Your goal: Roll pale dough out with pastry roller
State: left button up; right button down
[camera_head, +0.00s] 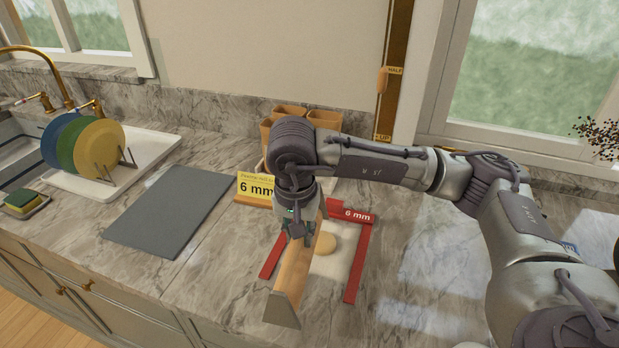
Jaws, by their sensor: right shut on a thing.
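The pale dough (326,243) is a small round piece on a whitish patch (330,266) of the counter, between red rails (356,268) marked "6 mm". Its left side is hidden. My right gripper (298,240) points down just left of the dough. It is shut on a long wooden tool (291,273) with a flat grey end toward the front. The tool slants across the left part of the rails. I cannot tell whether it is the pastry roller or whether it touches the dough. My left gripper is out of view.
A yellow "6 mm" sign (256,188) and wooden holders (290,112) stand behind. A dark grey mat (170,210) lies left. A white tray (160,147) with coloured plates (98,147) and a sponge (22,199) are farther left. Counter between mat and rails is clear.

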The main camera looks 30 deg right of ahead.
jog(key=w+d+m, duration=0.1)
jog(key=m, duration=0.1)
jog(key=w+d+r+m+p, duration=0.1)
jog(key=m, duration=0.1)
jog(key=w+r+m+p, duration=0.1)
jog(key=m, duration=0.1)
jog(key=shift+w+d+m+g, duration=0.3)
jog(key=shift+d+m+g, duration=0.1)
jog(key=d+m+p, duration=0.1)
jog(key=d+m, duration=0.1)
jog(key=m, duration=0.1)
jog(key=w+d+m+p, duration=0.1)
jog(key=d+m, duration=0.1)
jog(key=m, duration=0.2)
jog(key=w+d+m+g+p, duration=0.1)
jog(key=m, duration=0.2)
jog(key=shift+w+d+r, duration=0.25)
jog(key=shift+d, duration=0.15)
pick_arm(q)
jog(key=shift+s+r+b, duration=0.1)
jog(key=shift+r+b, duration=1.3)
jog(key=shift+b, duration=0.3)
pick_arm(e)
notch_tip(320, 180, down, 7)
jog(key=m, duration=0.2)
jog(key=shift+w+d+r, duration=0.15)
jog(key=shift+w+d, duration=0.05)
jog(key=shift+d, duration=0.25)
